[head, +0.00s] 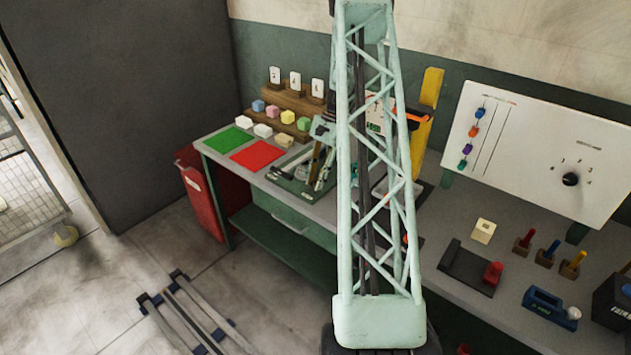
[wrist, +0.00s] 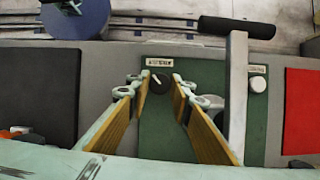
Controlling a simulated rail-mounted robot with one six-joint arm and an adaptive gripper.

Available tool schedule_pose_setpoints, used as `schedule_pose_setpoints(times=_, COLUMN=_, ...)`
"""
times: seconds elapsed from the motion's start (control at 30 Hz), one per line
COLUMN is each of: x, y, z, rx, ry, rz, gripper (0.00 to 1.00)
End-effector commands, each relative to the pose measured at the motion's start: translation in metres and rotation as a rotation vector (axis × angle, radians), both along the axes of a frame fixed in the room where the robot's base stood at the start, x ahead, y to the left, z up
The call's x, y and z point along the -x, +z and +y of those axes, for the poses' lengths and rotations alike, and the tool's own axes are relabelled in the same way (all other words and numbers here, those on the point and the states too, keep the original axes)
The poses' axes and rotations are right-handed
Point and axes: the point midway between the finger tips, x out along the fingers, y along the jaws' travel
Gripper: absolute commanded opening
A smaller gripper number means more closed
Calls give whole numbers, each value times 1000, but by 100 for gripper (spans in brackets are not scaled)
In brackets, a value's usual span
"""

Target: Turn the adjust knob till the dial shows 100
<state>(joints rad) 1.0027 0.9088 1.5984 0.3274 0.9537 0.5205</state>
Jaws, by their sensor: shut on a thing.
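In the wrist view, the adjust knob (wrist: 159,83) is dark and round with a pale pointer mark, on a green plate (wrist: 160,140) below a small label. My gripper (wrist: 160,78) has its two fingertips on either side of the knob and is shut on it. A second, pale knob (wrist: 258,85) stands to the right, beyond a grey bar. In the head view, my arm covers much of the press, and the gripper is hard to make out. A pale panel with a small greenish display (head: 374,128) shows partly behind my arm; I cannot read it.
A green mat (head: 228,141) and a red mat (head: 259,154) lie on the bench to the left. Several coloured blocks stand behind them. A long dark-gripped handle (wrist: 237,27) rises close to the right of my gripper. A white board (head: 540,140) stands at right.

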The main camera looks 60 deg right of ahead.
Motion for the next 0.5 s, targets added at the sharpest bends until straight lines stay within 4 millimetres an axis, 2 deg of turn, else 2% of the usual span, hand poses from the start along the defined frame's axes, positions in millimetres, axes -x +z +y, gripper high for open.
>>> schedule_pose_setpoints(times=0.17, x=0, y=0, z=0, rx=0, ry=-1, rz=0, gripper=10)
schedule_pose_setpoints(times=0.2, x=0, y=0, z=0, rx=0, ry=-1, rz=0, gripper=23)
schedule_pose_setpoints(times=0.3, x=0, y=0, z=0, rx=0, ry=-1, rz=0, gripper=32)
schedule_pose_setpoints(times=0.5, x=0, y=0, z=0, rx=0, ry=-1, rz=0, gripper=33)
